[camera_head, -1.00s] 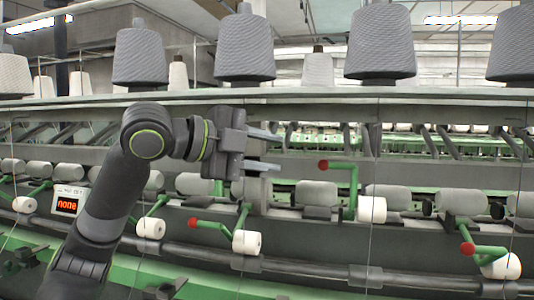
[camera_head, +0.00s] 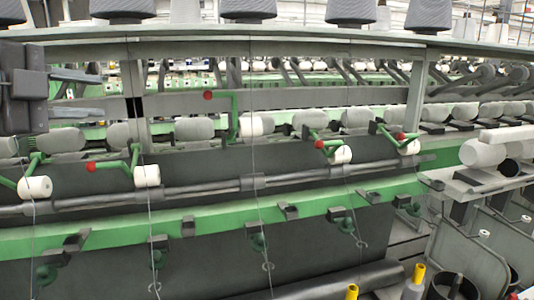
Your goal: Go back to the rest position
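My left gripper (camera_head: 94,95) is at the left edge of the head view, cut off by the frame. Its two grey fingers point right and stand apart, with nothing between them. It is in front of the spinning frame (camera_head: 330,212), and I cannot tell how far from it. Most of my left arm is out of view. My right gripper is not in view.
The spinning frame carries grey rollers (camera_head: 194,129), white bobbins (camera_head: 147,175) and green arms with red knobs (camera_head: 208,95). Grey yarn cones (camera_head: 351,10) stand along the top. Yellow-topped spools (camera_head: 415,280) and a dark bin (camera_head: 453,286) are at lower right.

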